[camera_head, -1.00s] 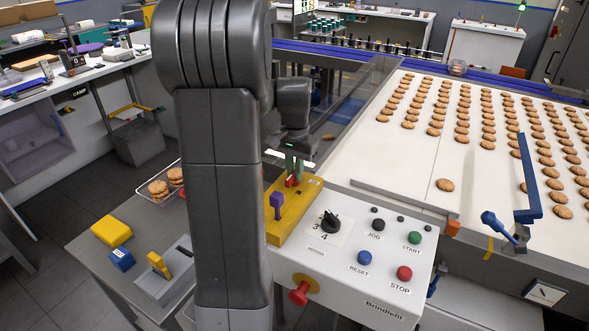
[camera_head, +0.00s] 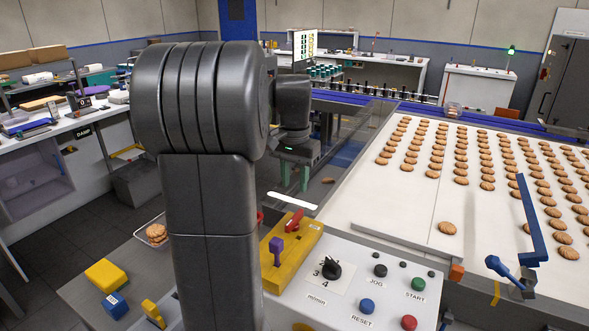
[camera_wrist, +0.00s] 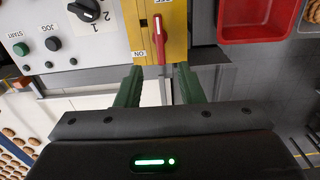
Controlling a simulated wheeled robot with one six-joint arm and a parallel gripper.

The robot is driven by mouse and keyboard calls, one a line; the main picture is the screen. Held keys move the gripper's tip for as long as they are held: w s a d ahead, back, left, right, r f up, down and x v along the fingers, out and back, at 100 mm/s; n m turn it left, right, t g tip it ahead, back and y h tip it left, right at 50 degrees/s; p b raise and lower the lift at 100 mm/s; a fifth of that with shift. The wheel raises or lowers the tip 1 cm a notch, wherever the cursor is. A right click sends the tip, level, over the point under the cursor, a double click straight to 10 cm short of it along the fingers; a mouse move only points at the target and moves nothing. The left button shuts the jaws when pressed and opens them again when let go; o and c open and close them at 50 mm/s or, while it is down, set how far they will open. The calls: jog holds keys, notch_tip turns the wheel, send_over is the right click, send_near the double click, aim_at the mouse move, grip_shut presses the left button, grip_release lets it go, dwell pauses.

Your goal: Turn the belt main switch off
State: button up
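The belt main switch is a red handle (camera_head: 294,222) on a yellow housing (camera_head: 270,283) beside the control panel. In the wrist view the red handle (camera_wrist: 159,32) lies along the yellow plate (camera_wrist: 176,40), its free end pointing toward my gripper and beside the ON label (camera_wrist: 138,54). An OFF label (camera_wrist: 143,23) sits farther along. My gripper (camera_head: 295,180) hangs behind and above the housing, apart from the handle. Its green fingers (camera_wrist: 160,80) are spread, with nothing between them.
A purple lever (camera_head: 277,250) stands on the same housing. The control panel (camera_head: 345,308) has a black dial (camera_head: 331,269) and several buttons. A red tray (camera_wrist: 258,34) is at the wrist view's upper right. The biscuit belt (camera_head: 420,215) lies to the right.

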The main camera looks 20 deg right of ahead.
aim_at(294, 217)
jog(key=shift+r, duration=1.55)
jog(key=shift+f, duration=0.15)
notch_tip(294, 217, down, 14)
jog(key=shift+r, duration=0.15)
